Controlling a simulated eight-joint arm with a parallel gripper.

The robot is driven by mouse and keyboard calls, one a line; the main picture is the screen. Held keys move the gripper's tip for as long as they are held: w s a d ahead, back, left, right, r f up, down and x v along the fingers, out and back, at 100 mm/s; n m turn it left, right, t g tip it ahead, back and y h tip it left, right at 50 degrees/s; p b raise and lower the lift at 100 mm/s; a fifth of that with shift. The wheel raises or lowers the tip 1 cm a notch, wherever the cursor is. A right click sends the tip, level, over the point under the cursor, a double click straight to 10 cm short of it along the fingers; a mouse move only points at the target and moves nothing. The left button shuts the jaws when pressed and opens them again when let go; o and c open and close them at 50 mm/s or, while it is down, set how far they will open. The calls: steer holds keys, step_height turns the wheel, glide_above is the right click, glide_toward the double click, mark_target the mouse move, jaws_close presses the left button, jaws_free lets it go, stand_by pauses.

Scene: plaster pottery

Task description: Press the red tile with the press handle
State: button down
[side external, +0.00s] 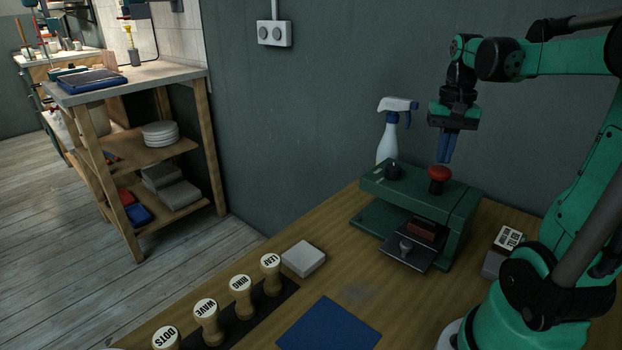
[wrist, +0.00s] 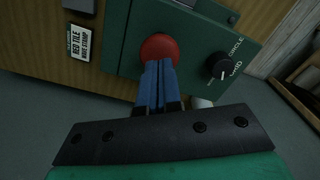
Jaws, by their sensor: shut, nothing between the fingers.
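The green press (side external: 462,205) stands on the wooden table against the wall. Its red-topped press handle (side external: 438,173) sits on top, and it also shows in the wrist view (wrist: 159,48). The red tile (side external: 422,228) lies inside the press on a dark plate (side external: 408,256) that juts out at the front. My gripper (side external: 445,160) points down above the handle with its blue fingers shut and empty. In the wrist view the fingertips (wrist: 158,64) overlap the lower edge of the red knob; I cannot tell whether they touch it.
A black dial (wrist: 219,66) is on the press beside the handle. A spray bottle (side external: 387,140) stands behind the press. A label card (side external: 508,238) is at its right. A grey block (side external: 303,258), several stamps (side external: 240,290) and a blue mat (side external: 330,328) lie in front.

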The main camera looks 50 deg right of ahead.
steer(key=shift+r, duration=2.65)
steer(key=w+a+f+n+t, duration=0.2)
steer(key=a+f+n, duration=0.1)
steer(key=a, duration=0.4)
steer(key=w+a+f+n+t, duration=0.2)
steer(key=a+n, duration=0.3)
steer(key=a, duration=0.2)
steer(key=w+a+f+n+t, duration=0.3)
steer(key=a+n, duration=0.1)
steer(key=a, duration=0.4)
steer(key=shift+f, duration=0.3)
